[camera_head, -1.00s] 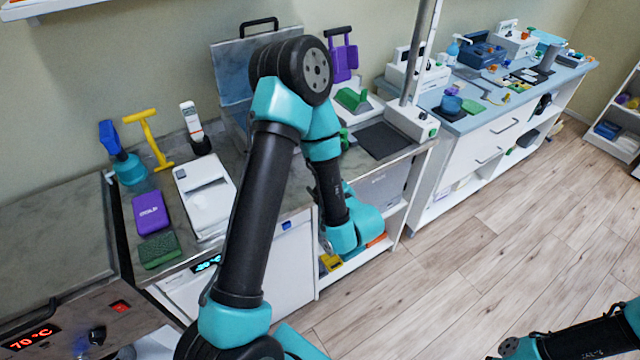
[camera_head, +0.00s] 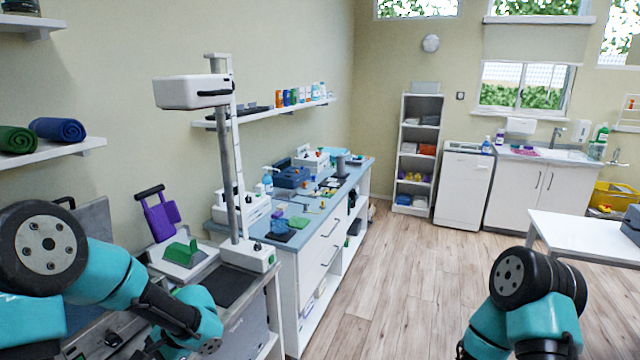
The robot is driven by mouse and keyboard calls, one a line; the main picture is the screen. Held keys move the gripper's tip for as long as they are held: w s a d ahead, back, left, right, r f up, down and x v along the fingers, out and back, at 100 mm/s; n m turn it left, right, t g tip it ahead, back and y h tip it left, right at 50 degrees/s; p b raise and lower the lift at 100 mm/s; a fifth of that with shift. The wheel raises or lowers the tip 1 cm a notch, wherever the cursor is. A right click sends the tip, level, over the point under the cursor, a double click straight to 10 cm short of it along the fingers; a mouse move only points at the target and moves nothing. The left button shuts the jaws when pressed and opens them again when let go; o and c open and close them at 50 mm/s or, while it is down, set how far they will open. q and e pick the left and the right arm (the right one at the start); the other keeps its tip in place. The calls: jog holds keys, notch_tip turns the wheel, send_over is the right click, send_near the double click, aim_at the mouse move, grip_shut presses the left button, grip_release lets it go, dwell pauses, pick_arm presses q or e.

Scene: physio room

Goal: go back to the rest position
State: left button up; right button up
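My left arm comes in at the lower left, in front of the near counter. Its black and teal joints cover part of that counter. Its gripper fingers cannot be made out. My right arm rises at the bottom right over the wood floor, with a black joint on top and teal links below. Its gripper is not in the picture. I see no object held by either arm.
A blue-topped counter (camera_head: 290,243) with several devices runs along the left wall. A metal pole stand (camera_head: 232,160) stands at the near counter. A white table (camera_head: 575,238) is at the right. The wood floor (camera_head: 400,270) between them is clear.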

pick_arm(q)
jog(key=w+d+f+n+t+h, duration=0.1)
jog(key=d+f+n+h, duration=0.15)
jog(key=d+h, duration=0.2)
jog(key=w+d+f+n+t+h, duration=0.1)
jog(key=d+f+n+h, duration=0.1)
jog(key=d+f+h, duration=0.3)
jog(key=s+d+f+n+t, duration=0.1)
jog(key=s+d+f, duration=0.2)
jog(key=s+f, duration=0.4)
jog(key=s+d+f+n+t+h, duration=0.1)
jog(key=s+d+f+n, duration=0.1)
jog(key=s+d+f, duration=0.2)
jog(key=s+f, duration=0.3)
jog(key=f, duration=0.1)
jog(key=shift+d+f+t, duration=0.2)
jog(key=shift+t, duration=0.1)
jog(key=shift+h, duration=0.25)
jog(key=shift+c, duration=0.3)
